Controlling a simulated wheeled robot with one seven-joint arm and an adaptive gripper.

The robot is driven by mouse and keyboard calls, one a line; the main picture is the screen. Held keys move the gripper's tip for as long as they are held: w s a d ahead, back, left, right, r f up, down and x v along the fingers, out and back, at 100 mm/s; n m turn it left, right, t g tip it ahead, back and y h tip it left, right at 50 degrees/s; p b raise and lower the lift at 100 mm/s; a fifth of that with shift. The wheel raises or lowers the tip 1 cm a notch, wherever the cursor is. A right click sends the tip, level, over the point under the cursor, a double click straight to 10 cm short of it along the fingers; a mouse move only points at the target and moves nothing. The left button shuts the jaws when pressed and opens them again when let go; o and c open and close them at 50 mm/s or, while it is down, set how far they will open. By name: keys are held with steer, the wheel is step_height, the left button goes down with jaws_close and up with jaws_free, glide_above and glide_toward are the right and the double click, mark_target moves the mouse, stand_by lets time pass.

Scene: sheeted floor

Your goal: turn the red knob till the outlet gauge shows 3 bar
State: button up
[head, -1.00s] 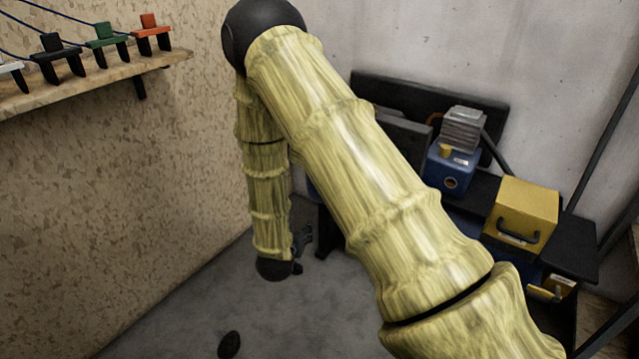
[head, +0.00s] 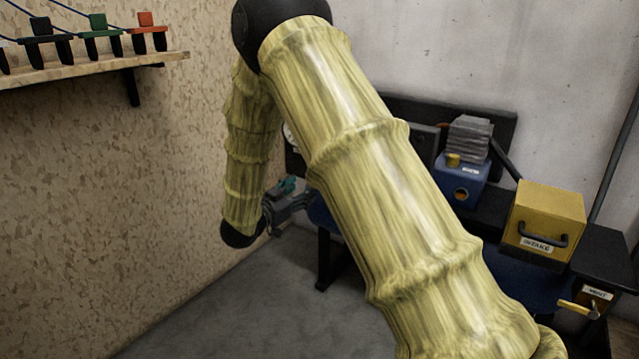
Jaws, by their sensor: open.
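My gripper (head: 290,198) is in the middle of the head view, low beside my forearm, pointing right. It is open and small in the picture, with teal parts showing, and I see nothing held in it. Just above it, a sliver of a pale round dial (head: 291,138) shows between my arm links. It may be a gauge, but its needle and scale are hidden. I cannot see the red knob; my upper arm covers much of the dark bench area behind it.
A blue box (head: 463,190) with a yellow knob carries a grey stack (head: 469,138). A yellow box with a handle (head: 545,217) stands right of it. A wall shelf (head: 95,68) with coloured clips is upper left. Grey floor (head: 250,310) is clear in front.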

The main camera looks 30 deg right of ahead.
steer(key=b+x, duration=0.3)
steer(key=x, duration=0.6)
steer(key=shift+d, duration=0.3)
steer(key=shift+w, duration=0.15)
steer(key=c, duration=1)
